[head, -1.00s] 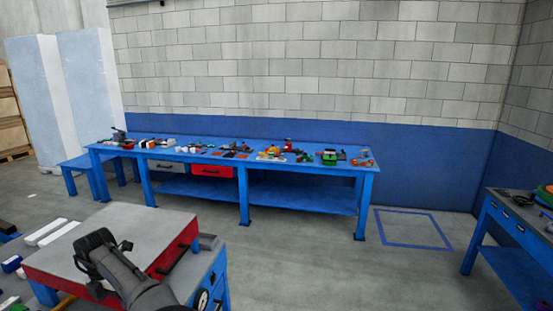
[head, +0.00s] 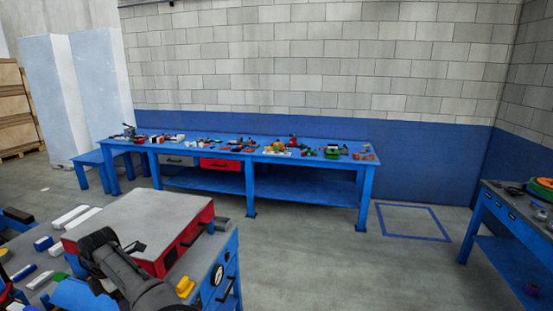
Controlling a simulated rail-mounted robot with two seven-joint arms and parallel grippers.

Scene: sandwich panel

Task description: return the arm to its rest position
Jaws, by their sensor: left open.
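My dark grey left arm rises from the bottom edge in the head view. Its left gripper (head: 133,248) shows small and dark beside the wrist, in front of the grey-topped red box (head: 145,215). The gripper is open, and I see nothing held in it. The arm hides part of the box and of the bench under it. My right gripper is out of view.
The near blue bench (head: 228,272) holds white and blue blocks at left and a yellow piece (head: 185,287). A long blue table (head: 300,181) with many small parts stands by the wall. Another blue table (head: 490,225) is at right. Floor between is clear.

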